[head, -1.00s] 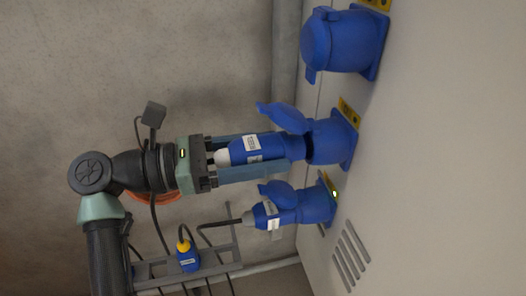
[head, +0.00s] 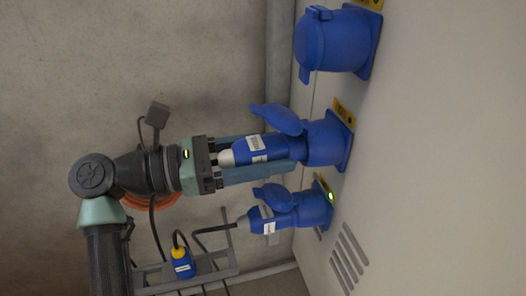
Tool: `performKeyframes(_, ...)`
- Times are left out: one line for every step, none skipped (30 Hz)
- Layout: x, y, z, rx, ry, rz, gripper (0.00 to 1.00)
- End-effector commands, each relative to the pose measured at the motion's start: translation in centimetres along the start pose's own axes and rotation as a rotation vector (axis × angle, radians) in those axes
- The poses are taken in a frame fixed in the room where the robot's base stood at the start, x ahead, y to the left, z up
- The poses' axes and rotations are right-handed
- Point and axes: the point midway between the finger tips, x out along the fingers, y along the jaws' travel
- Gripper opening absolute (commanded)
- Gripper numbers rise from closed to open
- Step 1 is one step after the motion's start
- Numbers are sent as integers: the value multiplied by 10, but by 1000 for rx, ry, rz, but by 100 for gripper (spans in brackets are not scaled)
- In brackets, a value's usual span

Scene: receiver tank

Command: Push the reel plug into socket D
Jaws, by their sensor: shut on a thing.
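The reel plug (head: 276,149) is a blue cylinder with a white label and a pale grey rear end. My gripper (head: 285,157) is shut on it, one finger along each side. The plug lies in line with the middle blue socket (head: 328,141) on the panel. Its front meets the socket's mouth; how deep it sits is hidden by the collar and finger. The socket's hinged lid (head: 278,119) is swung open. A yellow tag (head: 345,112) sits beside this socket, but its letter is too small to read.
Above, another blue socket (head: 332,41) has its lid closed. Below, a third socket (head: 314,208) holds a cabled blue plug (head: 262,221), with a green light (head: 331,197) lit beside it. A blue and yellow connector (head: 182,265) hangs on a grey rack (head: 152,275) at lower left.

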Motion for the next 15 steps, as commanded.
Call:
performKeyframes(1,0,0,1,0,-1,0)
performKeyframes(2,0,0,1,0,-1,0)
performKeyframes(3,0,0,1,-1,0,0)
performKeyframes(3,0,0,1,-1,0,0)
performKeyframes(4,0,0,1,-1,0,0)
performKeyframes(5,0,0,1,-1,0,0)
performKeyframes(5,0,0,1,-1,0,0)
performKeyframes(6,0,0,1,-1,0,0)
performKeyframes(7,0,0,1,-1,0,0)
performKeyframes(8,0,0,1,-1,0,0)
performKeyframes(8,0,0,1,0,0,0)
performKeyframes(9,0,0,1,0,0,0)
performKeyframes(10,0,0,1,0,-1,0)
performKeyframes(10,0,0,1,0,-1,0)
performKeyframes(11,0,0,1,0,-1,0)
